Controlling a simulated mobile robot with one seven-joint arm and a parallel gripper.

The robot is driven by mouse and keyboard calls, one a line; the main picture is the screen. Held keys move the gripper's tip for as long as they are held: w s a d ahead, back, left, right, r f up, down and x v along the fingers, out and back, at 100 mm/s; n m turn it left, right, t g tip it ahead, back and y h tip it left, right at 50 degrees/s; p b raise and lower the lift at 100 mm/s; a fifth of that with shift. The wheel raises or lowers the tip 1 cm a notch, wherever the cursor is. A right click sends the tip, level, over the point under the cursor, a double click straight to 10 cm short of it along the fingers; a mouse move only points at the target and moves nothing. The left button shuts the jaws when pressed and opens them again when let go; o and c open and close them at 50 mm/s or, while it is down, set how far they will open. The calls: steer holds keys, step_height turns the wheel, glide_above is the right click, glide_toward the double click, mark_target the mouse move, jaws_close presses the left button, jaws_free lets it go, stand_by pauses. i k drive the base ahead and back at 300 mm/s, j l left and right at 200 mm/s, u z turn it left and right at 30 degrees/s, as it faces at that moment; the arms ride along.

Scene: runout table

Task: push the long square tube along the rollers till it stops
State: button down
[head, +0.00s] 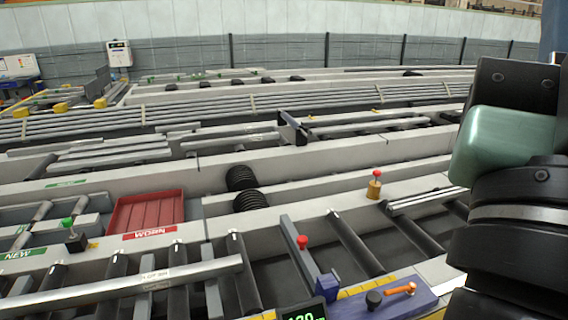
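A long grey square tube (100,290) lies across the dark rollers at the lower left, with a small white label on its side. Its left end runs out of the picture; its right end is near the middle rollers. To its right, a grey bar with a blue foot (326,285) stands across the rollers, with a red knob (302,241) near it. A clear gap shows between tube and bar. I cannot tell whether this bar is the stop. My arm's dark and green links fill the right edge. My gripper's fingers are not in view.
A red tray (147,211) marked WORN sits behind the rollers, beside a green-knobbed post (74,238). Black coiled rings (242,178) and a brass, red-topped piece (375,184) are further back. A blue block with an orange lever (399,290) is at front right.

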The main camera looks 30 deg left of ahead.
mark_target(41, 301)
steer(key=j+u, duration=0.1)
steer(key=u, duration=0.4)
steer(key=j+u, duration=0.1)
steer(key=u, duration=0.4)
steer(key=j+u, duration=0.1)
steer(key=u, duration=0.4)
steer(key=i+j, duration=0.2)
steer(key=j, duration=0.2)
steer(key=i+j+u, duration=0.1)
steer(key=j, duration=0.3)
steer(key=i+j, duration=0.25)
steer(key=j, duration=0.15)
steer(key=u, duration=0.05)
